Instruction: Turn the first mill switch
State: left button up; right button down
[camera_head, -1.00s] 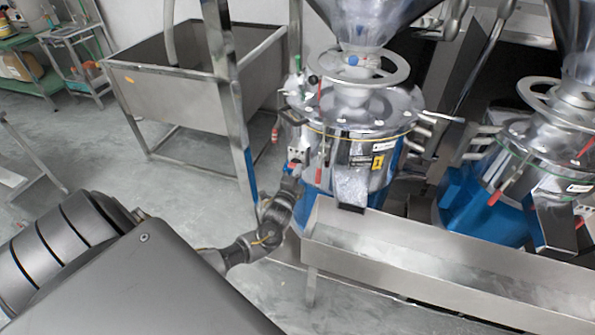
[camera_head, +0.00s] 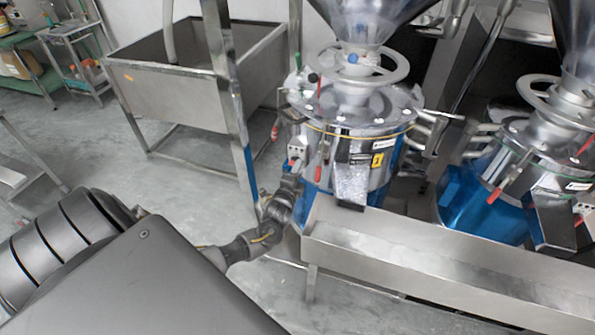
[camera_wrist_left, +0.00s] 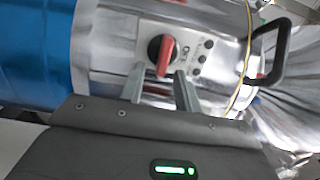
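The first mill (camera_head: 345,150), silver with a blue base and a yellow "1" label, stands at centre in the head view. Its switch panel (camera_head: 297,147) is on its left side. In the left wrist view the red switch knob (camera_wrist_left: 163,54) sits on a black round base, its narrow end pointing down towards my fingers. My left gripper (camera_wrist_left: 160,80) is open, with one finger on each side below the knob. Whether either finger touches it cannot be told. In the head view the left gripper (camera_head: 290,186) is just below the panel. My right gripper is not in view.
A long steel trough (camera_head: 430,260) runs in front of the mills, right of my left gripper. A second mill (camera_head: 535,170) stands at right. A steel basin (camera_head: 180,95) on legs is behind left. A black handle (camera_wrist_left: 283,55) juts out right of the panel.

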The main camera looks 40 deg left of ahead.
pick_arm(q)
jog(key=b+v, duration=0.1)
jog(key=v, duration=0.9)
jog(key=shift+s+d, duration=0.2)
jog(key=shift+s, duration=0.15)
jog(key=s+d+f+n+g+h, duration=0.1)
jog(key=s+f+n+g, duration=0.3)
jog(key=f, duration=0.6)
jog(key=s+d+f+n+g+h, duration=0.15)
jog(key=s+f, duration=0.35)
jog(key=f, duration=0.6)
jog(key=s+f+n+g+h, duration=0.1)
jog(key=s+f+n+g, duration=0.3)
jog(key=f, duration=0.6)
jog(key=s+d+f+g, duration=0.2)
jog(key=s+d+f, duration=0.1)
jog(key=s, duration=0.7)
jog(key=s+d+f+n+g+h, duration=0.1)
jog(key=s+d+f+g, duration=0.1)
jog(key=s+f, duration=0.4)
jog(key=s+d+f+n+g+h, duration=0.1)
jog(key=s+d+f, duration=0.3)
jog(key=s, duration=1)
jog(key=shift+d+f+g, duration=0.2)
jog(key=shift+d+g, duration=0.25)
jog(key=shift+g, duration=0.3)
jog(key=shift+s+n, duration=0.1)
jog(key=shift+n, duration=0.15)
